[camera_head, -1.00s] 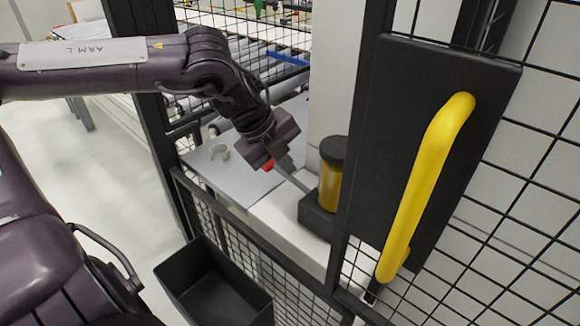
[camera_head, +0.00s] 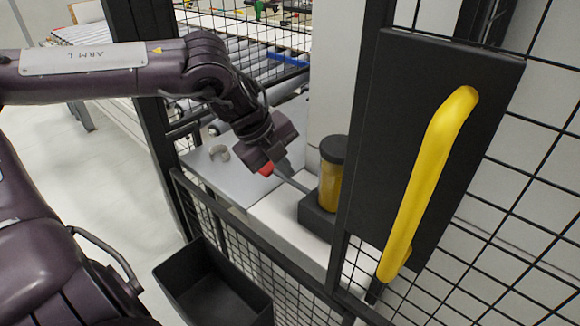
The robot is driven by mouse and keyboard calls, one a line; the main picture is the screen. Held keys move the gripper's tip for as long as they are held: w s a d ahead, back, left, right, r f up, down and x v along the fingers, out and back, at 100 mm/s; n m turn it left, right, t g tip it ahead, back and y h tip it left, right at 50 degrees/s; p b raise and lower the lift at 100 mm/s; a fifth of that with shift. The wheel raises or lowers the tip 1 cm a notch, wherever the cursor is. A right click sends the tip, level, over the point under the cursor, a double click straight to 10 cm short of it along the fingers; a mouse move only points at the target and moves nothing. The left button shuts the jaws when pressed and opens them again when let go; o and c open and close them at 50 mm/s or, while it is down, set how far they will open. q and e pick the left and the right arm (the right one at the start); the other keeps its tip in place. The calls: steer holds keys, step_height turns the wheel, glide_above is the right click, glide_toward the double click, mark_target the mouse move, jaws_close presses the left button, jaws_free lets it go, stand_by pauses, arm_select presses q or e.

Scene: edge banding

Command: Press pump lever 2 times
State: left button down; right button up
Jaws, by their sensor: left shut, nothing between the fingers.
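The pump (camera_head: 330,178) has a black base, an amber reservoir and a black cap. It stands on a white ledge behind the mesh fence. Its thin grey lever (camera_head: 294,183) sticks out from the base toward the upper left. My left gripper (camera_head: 281,172) reaches over the fence from the left and is shut, with its fingertips at the outer end of the lever. I cannot tell whether they touch it. A red part (camera_head: 266,169) shows beside the fingers. My right gripper is not in view.
A black fence frame with mesh (camera_head: 262,244) stands in front of the pump. A black panel with a yellow handle (camera_head: 428,175) is on the right. A roller conveyor (camera_head: 262,66) lies behind.

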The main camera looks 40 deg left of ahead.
mark_target(292, 184)
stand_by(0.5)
arm_select(q)
steer(key=shift+d+r+p, duration=0.25)
steer(key=shift+r+p, duration=0.45)
steer(key=shift+r, duration=0.05)
steer(key=shift+s+d+r+p, duration=0.1)
steer(key=shift+d+r+p, duration=0.35)
steer(key=shift+r, duration=0.2)
steer(key=shift+d+r+p, duration=0.4)
steer(key=shift+r+p, duration=0.05)
steer(key=shift+r, duration=0.15)
steer(key=shift+r, duration=0.15)
steer(key=d+r+p, duration=0.1)
steer(key=r, duration=0.1)
steer(key=d+r+p, duration=0.1)
steer(key=r+p, duration=0.1)
steer(key=shift+d, duration=0.2)
steer(key=shift+r, duration=0.15)
